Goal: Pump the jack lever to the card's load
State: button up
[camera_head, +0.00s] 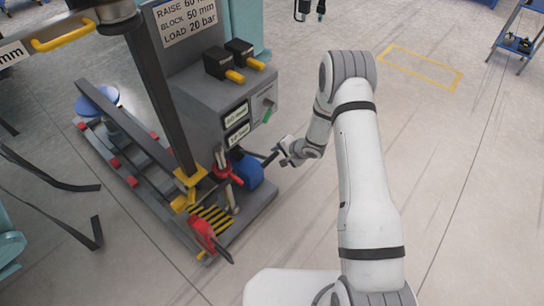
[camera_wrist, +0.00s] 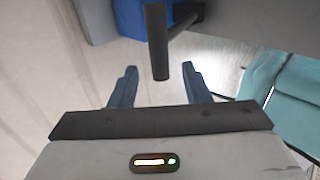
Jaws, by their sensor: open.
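The card (camera_head: 187,18) on the grey jack unit reads RAISE, with its number partly unclear, BLOCK 50 mm and LOAD 20 bar. The blue pump (camera_head: 250,172) sits low on the unit. The dark jack lever (camera_head: 270,158) sticks out from it towards my gripper (camera_head: 286,158). In the wrist view the lever's black grip (camera_wrist: 157,40) points at my gripper (camera_wrist: 159,67). Its end lies between the two blue fingertips, with space on both sides. The fingers are apart and not closed on it. The two small displays (camera_head: 237,124) are too small to read surely.
A red-handled valve (camera_head: 227,172) and a red block (camera_head: 203,235) are left of the pump. A dark post with a yellow foot (camera_head: 189,177) stands in front.

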aim_at(275, 156)
jog(key=b+x, duration=0.2)
jog(key=x, duration=0.5)
jog(key=shift+c, duration=0.3)
grip_shut()
